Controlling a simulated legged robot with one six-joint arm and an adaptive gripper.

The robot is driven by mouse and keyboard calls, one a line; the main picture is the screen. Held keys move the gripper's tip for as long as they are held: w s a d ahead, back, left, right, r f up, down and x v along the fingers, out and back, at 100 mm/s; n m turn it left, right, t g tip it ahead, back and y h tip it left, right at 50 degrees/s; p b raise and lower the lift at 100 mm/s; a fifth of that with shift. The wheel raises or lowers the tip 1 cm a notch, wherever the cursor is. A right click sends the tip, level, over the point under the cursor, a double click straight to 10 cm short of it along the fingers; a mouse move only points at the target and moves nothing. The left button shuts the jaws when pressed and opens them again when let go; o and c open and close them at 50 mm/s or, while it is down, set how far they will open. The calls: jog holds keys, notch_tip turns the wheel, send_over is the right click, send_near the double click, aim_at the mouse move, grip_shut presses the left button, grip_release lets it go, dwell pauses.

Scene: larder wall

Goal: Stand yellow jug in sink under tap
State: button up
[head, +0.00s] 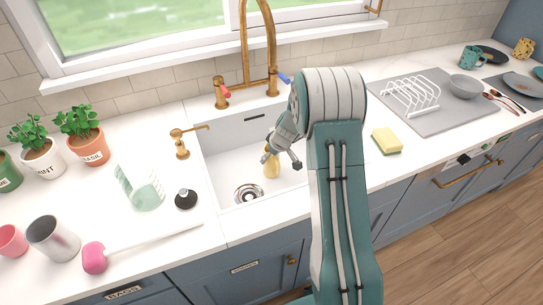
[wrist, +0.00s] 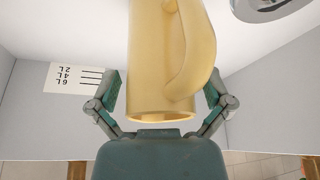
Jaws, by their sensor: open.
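The yellow jug (head: 271,166) is in the white sink (head: 222,165), behind and right of the drain, and appears upright. My gripper (head: 281,156) is at the jug and covers part of it in the head view. In the wrist view the jug (wrist: 158,60) lies between the two open fingers of my gripper (wrist: 162,88), its open rim towards the camera and its handle on the right. A small gap shows between the left finger and the jug; the right finger is close to the handle, contact unclear. The brass tap (head: 272,60) arches over the sink's back.
The drain (head: 248,193) is on the sink floor. A sponge (head: 386,141) and a drying mat (head: 440,115) with a rack lie right of the sink.

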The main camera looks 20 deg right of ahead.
jog(key=s+a+r, duration=0.2)
jog(key=s+r, duration=0.3)
jog(key=r, duration=0.5)
jog(key=s+a+r, duration=0.1)
jog(key=s+r, duration=0.3)
jog(key=r, duration=0.5)
jog(key=s+a+r+m, duration=0.2)
jog(key=s+a+r, duration=0.2)
jog(key=s, duration=0.8)
jog(key=s+a+r+m+t+h, duration=0.1)
jog(key=s+a+r, duration=0.4)
jog(key=s, duration=0.8)
jog(key=shift+r+m+h, duration=0.25)
jog(key=shift+m+h, duration=0.05)
jog(key=shift+m, duration=0.3)
